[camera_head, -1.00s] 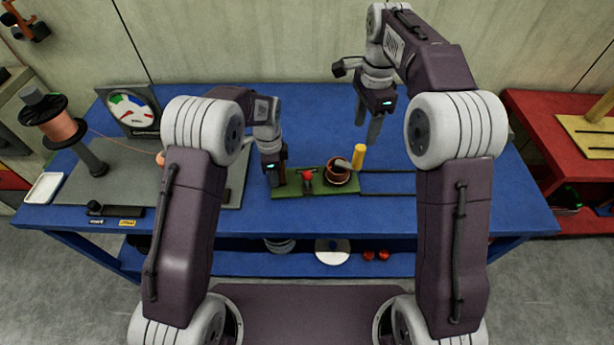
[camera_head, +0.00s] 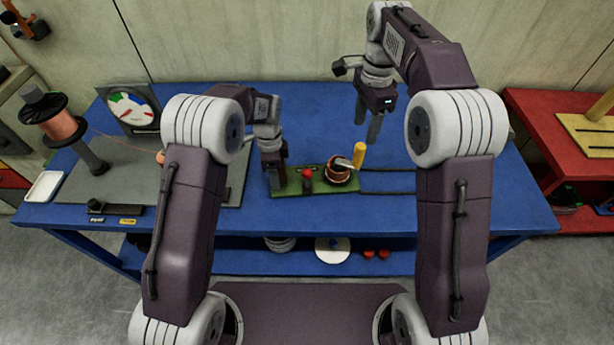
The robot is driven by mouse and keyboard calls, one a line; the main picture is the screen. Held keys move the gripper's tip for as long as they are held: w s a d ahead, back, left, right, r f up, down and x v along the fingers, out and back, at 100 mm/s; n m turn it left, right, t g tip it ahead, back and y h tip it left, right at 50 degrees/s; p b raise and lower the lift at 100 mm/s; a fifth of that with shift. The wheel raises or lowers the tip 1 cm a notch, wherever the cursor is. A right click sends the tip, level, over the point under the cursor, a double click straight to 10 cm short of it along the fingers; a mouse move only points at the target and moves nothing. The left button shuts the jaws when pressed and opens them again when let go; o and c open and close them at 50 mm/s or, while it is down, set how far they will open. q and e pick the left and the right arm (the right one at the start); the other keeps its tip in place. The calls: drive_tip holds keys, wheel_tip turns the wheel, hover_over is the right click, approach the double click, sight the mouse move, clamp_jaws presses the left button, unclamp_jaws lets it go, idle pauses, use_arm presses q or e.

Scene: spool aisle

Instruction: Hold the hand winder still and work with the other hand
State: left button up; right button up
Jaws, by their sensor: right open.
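The hand winder has a green base (camera_head: 322,187) on the blue table, with a red knob (camera_head: 307,174), a copper-coloured spool (camera_head: 338,175) and an upright yellow crank handle (camera_head: 358,154) at its right. My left gripper (camera_head: 274,182) is down at the left end of the green base, fingers pointing down. Its fingertips are small and partly hidden, so I cannot tell whether they close on the base. My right gripper (camera_head: 373,131) is open and empty, fingers down, just behind and right of the yellow handle and apart from it.
A large copper wire reel (camera_head: 60,127) stands on a grey plate (camera_head: 122,178) at the left, near a dial gauge (camera_head: 131,110). A white tray (camera_head: 44,186) lies at the left edge. Blue table (camera_head: 445,205) is clear at the right. A red table (camera_head: 545,120) stands beyond.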

use_arm(q)
wheel_tip(320, 180, up, 12)
idle(0.4)
